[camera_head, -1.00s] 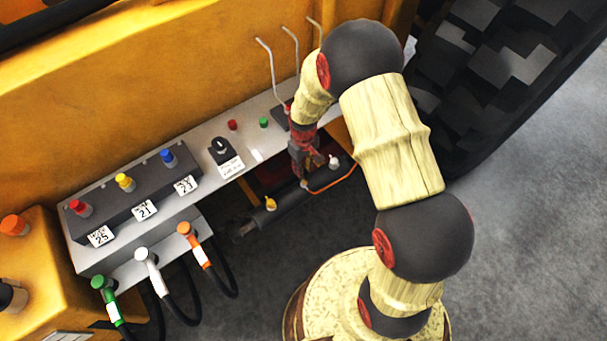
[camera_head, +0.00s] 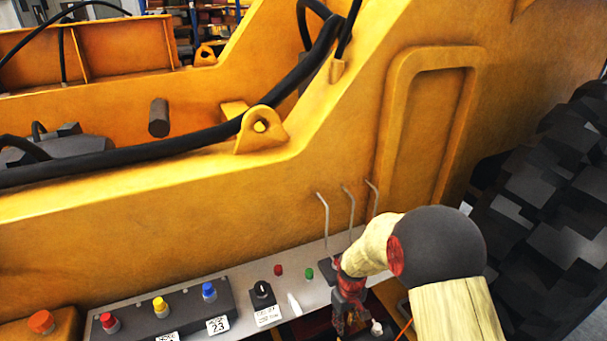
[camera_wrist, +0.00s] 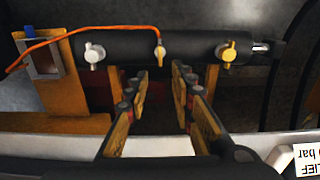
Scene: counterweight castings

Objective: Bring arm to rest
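My gripper (camera_head: 347,318) is at the lower right of the head view, over the front edge of the grey control panel (camera_head: 235,293). In the wrist view my gripper (camera_wrist: 160,85) has its two fingers apart with nothing between them. Beyond the fingers lies a black cylinder (camera_wrist: 195,48) with a silver valve (camera_wrist: 95,54) and brass valves (camera_wrist: 229,51). The fingers look apart from the cylinder, though the exact gap is hard to tell.
The panel carries red, yellow and blue knobs (camera_head: 209,291), a black rotary switch (camera_head: 262,292), red and green buttons (camera_head: 309,273) and thin upright levers (camera_head: 350,212). A yellow machine wall (camera_head: 180,215) rises behind. A large black tyre (camera_head: 560,190) stands right.

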